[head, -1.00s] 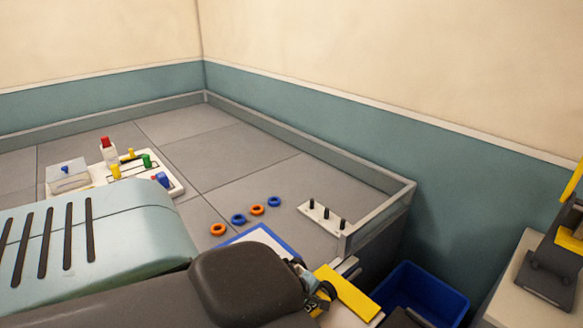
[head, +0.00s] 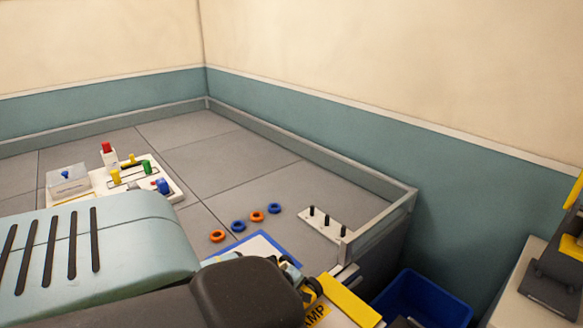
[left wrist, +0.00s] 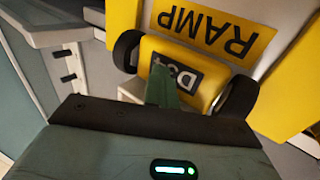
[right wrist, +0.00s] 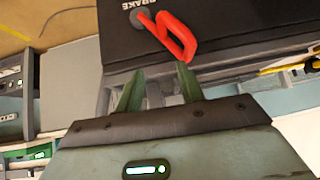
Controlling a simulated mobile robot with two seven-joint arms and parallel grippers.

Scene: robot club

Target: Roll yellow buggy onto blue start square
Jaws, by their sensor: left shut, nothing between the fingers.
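The yellow buggy (left wrist: 180,78) has black wheels and a dark label. It shows in the left wrist view beside a yellow panel marked RAMP (left wrist: 215,32). My left gripper (left wrist: 163,88) is shut and empty, its fingertips against or very close to the buggy's body; contact is unclear. In the head view my arm hides most of the buggy, leaving a dark wheel (head: 313,289) visible. A pale square with a blue border (head: 262,240) lies just beyond, partly hidden by my arm. My right gripper (right wrist: 158,87) is open before a black box marked BRAKE (right wrist: 200,25) with a red handle (right wrist: 178,38).
Orange and blue rings (head: 257,216) lie beyond the blue-edged square. A pale strip with black pegs (head: 325,224) stands to their right, near the low rail (head: 385,215). A blue bin (head: 425,300) is on the floor. A white board with coloured blocks (head: 130,180) is at left.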

